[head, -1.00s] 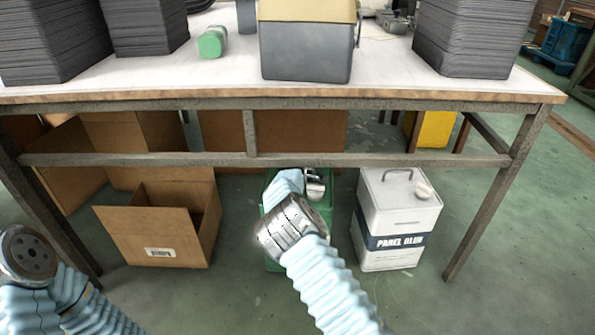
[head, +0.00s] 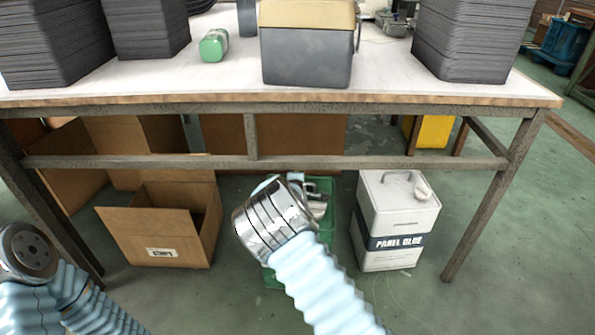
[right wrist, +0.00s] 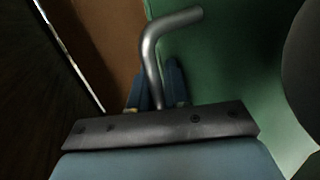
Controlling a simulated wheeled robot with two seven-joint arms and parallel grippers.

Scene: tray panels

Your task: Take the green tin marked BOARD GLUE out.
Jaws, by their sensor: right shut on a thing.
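The green tin (head: 331,228) stands under the table, left of the white tin marked PANEL GLUE (head: 395,225). My right arm hides most of its front, so I cannot read a label. In the right wrist view its green wall (right wrist: 225,70) fills the right side, and a bent grey metal handle (right wrist: 153,60) rises at its left. My right gripper (right wrist: 158,88) is shut on this handle, its blue fingers on either side of it. In the head view that gripper is hidden behind my wrist. My left arm shows at lower left, but its gripper is out of view.
A table rail (head: 150,161) and the table edge (head: 300,97) run above the tin. An open cardboard box (head: 155,233) stands to the left, other boxes behind. Floor in front is clear.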

